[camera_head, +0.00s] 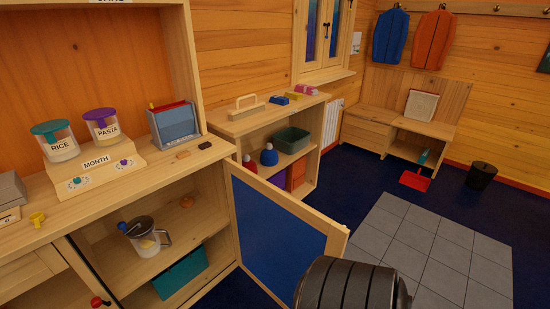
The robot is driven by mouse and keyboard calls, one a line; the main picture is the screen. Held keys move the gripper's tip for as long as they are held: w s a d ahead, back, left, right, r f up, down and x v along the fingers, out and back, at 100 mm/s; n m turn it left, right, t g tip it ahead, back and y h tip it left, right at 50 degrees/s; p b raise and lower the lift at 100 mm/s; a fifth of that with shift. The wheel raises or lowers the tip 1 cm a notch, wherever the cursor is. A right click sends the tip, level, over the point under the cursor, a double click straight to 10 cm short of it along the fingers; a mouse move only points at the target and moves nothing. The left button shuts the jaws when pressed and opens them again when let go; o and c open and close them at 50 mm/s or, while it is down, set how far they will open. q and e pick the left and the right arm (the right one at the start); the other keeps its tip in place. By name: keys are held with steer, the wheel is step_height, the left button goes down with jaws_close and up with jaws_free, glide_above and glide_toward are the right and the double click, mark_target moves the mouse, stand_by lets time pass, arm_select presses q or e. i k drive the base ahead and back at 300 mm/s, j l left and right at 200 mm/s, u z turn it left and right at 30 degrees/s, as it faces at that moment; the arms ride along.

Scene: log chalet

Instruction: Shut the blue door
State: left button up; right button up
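The blue door (277,233) is a blue panel in a pale wooden frame. It stands open, hinged at the right side of the lower cabinet (215,207), and swings out toward the right and the front. The cabinet opening is uncovered; a clear jug (147,240) stands on its shelf and a teal bin (180,273) sits below. A dark ribbed rounded part of my own arm is at the bottom edge, in front of the door's lower right corner, and hides that corner. Whether it touches the door I cannot tell. No gripper fingers show.
An open shelf unit (267,124) stands behind the door. Grey floor tiles (430,245) to the right are clear. A red dustpan (415,180) and dark bucket (481,175) lie farther back.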

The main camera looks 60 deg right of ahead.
mark_target(277, 236)
steer(key=k+l, duration=0.1)
steer(key=l, duration=0.35)
steer(key=k+l, duration=0.15)
steer(key=l, duration=0.25)
steer(key=k+l, duration=0.1)
steer(key=l, duration=0.35)
steer(key=k+l, duration=0.15)
steer(key=l, duration=0.3)
steer(key=k+l, duration=0.1)
steer(key=l, duration=0.3)
steer(key=k+l, duration=0.15)
steer(key=l, duration=0.3)
steer(key=k+l, duration=0.1)
steer(key=l, duration=0.35)
